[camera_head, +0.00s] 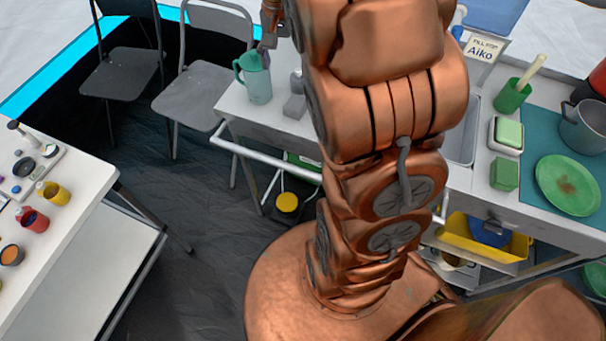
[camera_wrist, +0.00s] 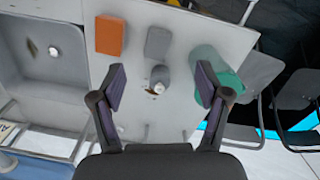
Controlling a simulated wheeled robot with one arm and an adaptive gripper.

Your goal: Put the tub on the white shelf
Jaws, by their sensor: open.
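A yellow tub (camera_head: 459,241) with a blue round thing (camera_head: 489,229) in it sits on the rack under the right counter in the head view; I cannot tell whether it is the task's tub. A white shelf (camera_head: 92,268) shows low on the left unit, and its visible part is bare. My gripper (camera_wrist: 163,88) is open and empty above the counter's left end. In the wrist view a grey bottle-like thing (camera_wrist: 159,76) shows between its fingers, with the teal pitcher (camera_wrist: 212,70) at the right finger. The pitcher (camera_head: 256,77) also shows in the head view.
An orange block (camera_wrist: 108,36) lies beside a grey block (camera_wrist: 158,43) near the sink (camera_wrist: 45,52). Folding chairs (camera_head: 205,95) stand behind the gap between the units. Cups (camera_head: 53,193) crowd the left worktop. The counter's white side rail (camera_head: 262,151) juts out. Dark floor lies between.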

